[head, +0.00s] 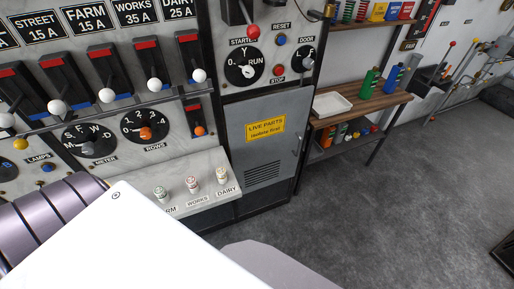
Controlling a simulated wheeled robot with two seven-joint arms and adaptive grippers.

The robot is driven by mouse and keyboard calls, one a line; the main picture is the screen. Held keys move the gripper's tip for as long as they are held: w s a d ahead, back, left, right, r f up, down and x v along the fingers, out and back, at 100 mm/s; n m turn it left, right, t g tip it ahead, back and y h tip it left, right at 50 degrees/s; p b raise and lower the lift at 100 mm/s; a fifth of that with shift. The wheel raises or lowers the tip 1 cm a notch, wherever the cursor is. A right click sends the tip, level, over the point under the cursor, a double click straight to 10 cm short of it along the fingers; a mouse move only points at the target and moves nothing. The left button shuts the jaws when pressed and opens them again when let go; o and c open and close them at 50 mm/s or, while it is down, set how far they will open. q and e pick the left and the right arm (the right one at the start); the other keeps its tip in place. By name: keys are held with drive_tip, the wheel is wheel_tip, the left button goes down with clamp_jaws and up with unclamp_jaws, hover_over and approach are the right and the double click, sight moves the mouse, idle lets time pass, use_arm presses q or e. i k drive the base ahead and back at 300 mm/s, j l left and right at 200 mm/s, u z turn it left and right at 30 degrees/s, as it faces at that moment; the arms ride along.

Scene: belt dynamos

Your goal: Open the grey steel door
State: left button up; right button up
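The grey steel door (263,171) is in the lower right part of the switchboard and looks closed in its frame. It carries a yellow sign (265,131) reading LIVE PARTS, with smaller text below. Louvre slots (262,172) are in its lower part. A small handle (297,147) is at its right edge. Above it, to the right, is a round knob (306,55) labelled DOOR. Neither of my gripper's fingertips shows; a large white part of my arm fills the lower left and hides the ledge's front.
A grey ledge with several labelled fuses (192,184) juts out left of the door. Lever switches with white balls (107,96) line the board. A wooden shelf (363,103) with a white tray (331,104) and bottles stands right of the door. The grey floor (400,210) in front is clear.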

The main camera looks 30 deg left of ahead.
sight(265, 134)
drive_tip(key=u, duration=0.8)
drive_tip(key=i+j, duration=0.05)
drive_tip(key=i, duration=0.05)
